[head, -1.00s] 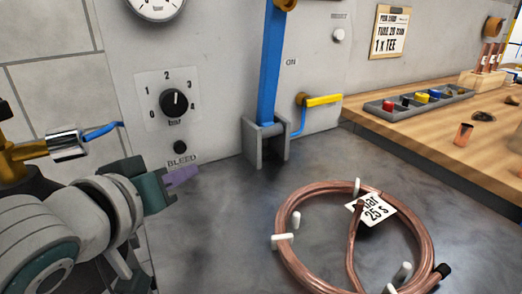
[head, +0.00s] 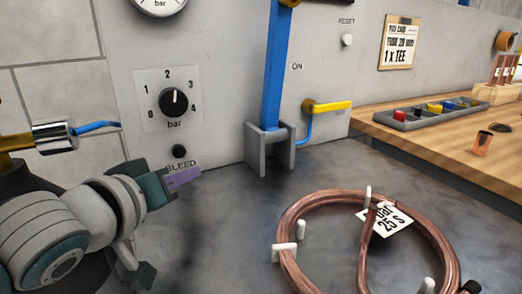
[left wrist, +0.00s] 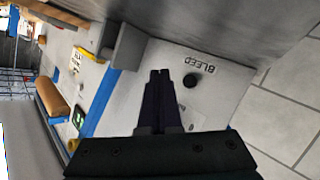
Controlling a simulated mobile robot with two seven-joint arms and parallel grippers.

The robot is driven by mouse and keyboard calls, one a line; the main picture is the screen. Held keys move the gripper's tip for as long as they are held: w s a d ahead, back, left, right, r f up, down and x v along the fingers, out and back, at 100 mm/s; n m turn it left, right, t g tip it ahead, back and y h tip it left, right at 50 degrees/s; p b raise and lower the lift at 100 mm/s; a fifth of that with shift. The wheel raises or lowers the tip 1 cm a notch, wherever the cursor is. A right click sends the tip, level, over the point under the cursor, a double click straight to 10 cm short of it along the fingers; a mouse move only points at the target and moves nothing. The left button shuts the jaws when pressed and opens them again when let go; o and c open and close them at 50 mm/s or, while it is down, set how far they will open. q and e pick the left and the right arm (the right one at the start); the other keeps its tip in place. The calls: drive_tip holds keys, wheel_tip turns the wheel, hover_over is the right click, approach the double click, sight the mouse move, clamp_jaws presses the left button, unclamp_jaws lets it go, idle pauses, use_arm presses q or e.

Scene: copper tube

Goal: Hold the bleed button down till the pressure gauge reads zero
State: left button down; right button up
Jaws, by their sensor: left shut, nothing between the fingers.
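The bleed button (head: 179,151) is a small black round knob on the grey panel, above the BLEED label. It also shows in the left wrist view (left wrist: 190,80), to the right of the fingertips. The pressure gauge (head: 160,3) is cut off by the top edge of the head view, so its needle cannot be read. My left gripper (head: 198,171) is shut and empty, its purple fingers just below and right of the button, apart from it in the picture. In the left wrist view the shut fingers (left wrist: 158,75) point toward the panel. My right gripper is not in view.
A black dial knob (head: 174,102) is above the button. A blue lever (head: 272,75) stands in a grey bracket (head: 256,152) to the right. A copper coil (head: 290,215) with white pegs lies on the bench. A brass fitting with a metal collar (head: 54,137) is at left.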

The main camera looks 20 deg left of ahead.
sight(179, 151)
use_arm(q)
drive_tip(key=shift+w+a+b, duration=0.3)
drive_tip(key=shift+w+a, duration=0.7)
drive_tip(key=shift+a, duration=0.15)
drive_tip(key=shift+w+a+b, duration=0.25)
drive_tip(key=shift+w+a, duration=0.7)
drive_tip(key=shift+a, duration=0.2)
drive_tip(key=shift+w+a, duration=0.1)
drive_tip(key=shift+w+a, duration=0.2)
drive_tip(key=shift+a, duration=0.05)
drive_tip(key=shift+w+a, duration=0.35)
drive_tip(key=shift+a, duration=0.05)
idle(3.4)
idle(0.6)
drive_tip(key=shift+s+d+r+p, duration=0.1)
drive_tip(key=shift+s+d+p, duration=0.3)
drive_tip(key=shift+d+p, duration=0.15)
drive_tip(key=shift+s+d, duration=0.2)
drive_tip(key=shift+s, duration=0.05)
